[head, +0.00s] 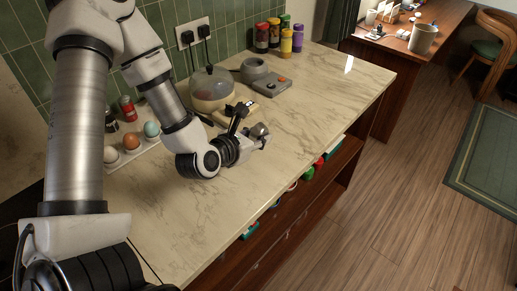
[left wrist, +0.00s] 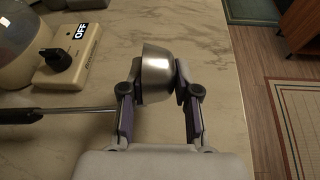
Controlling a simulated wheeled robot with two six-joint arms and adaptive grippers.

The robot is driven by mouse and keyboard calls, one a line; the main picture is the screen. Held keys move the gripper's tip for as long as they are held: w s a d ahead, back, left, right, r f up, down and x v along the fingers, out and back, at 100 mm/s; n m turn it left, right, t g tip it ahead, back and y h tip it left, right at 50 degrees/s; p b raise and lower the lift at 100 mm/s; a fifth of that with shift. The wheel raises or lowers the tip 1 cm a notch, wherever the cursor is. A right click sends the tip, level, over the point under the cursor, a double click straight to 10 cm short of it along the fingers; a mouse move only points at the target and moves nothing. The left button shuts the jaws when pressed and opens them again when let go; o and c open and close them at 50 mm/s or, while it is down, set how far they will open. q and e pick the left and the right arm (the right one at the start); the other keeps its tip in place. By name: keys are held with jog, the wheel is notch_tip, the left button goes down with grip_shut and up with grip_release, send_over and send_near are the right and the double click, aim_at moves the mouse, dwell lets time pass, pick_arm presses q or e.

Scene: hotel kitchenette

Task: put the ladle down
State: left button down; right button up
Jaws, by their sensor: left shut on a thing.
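My left gripper (head: 257,140) is over the marble counter, near its front edge. In the left wrist view the gripper (left wrist: 158,92) is shut on the metal bowl of the ladle (left wrist: 157,68), with one finger on each side. The ladle's dark handle (left wrist: 55,114) runs out to the left, past the left finger. In the head view the ladle's bowl (head: 261,130) shows small at the fingertips. I cannot tell whether the ladle touches the counter. My right gripper is out of view.
A lidded cooker (head: 212,88) with an OFF switch (left wrist: 80,32) stands close behind the gripper. A grey appliance (head: 272,86) and several spice jars (head: 286,42) are farther back. Eggs (head: 131,141) stand in a holder at left. The counter (head: 335,85) is clear at right.

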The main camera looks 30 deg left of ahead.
pick_arm(q)
jog(key=shift+w+a+f+b, duration=0.25)
jog(key=shift+w+a, duration=0.1)
jog(key=shift+w, duration=0.15)
jog(key=shift+w+a+f+b, duration=0.1)
jog(key=shift+w+a+b, duration=0.15)
jog(key=shift+w, duration=0.2)
jog(key=w+a+p, duration=0.1)
jog(key=w+a, duration=0.1)
jog(key=shift+w+p, duration=0.3)
jog(key=shift+p, duration=0.05)
jog(key=shift+w+a+f, duration=0.1)
jog(key=shift+w+f, duration=0.1)
jog(key=shift+f, duration=0.05)
jog(key=shift+s+f, duration=0.2)
jog(key=shift+f, duration=1)
jog(key=shift+w+f, duration=0.1)
jog(key=shift+f, duration=0.3)
jog(key=c, duration=1.3)
grip_release()
jog(key=o, duration=0.5)
jog(key=shift+c, duration=0.2)
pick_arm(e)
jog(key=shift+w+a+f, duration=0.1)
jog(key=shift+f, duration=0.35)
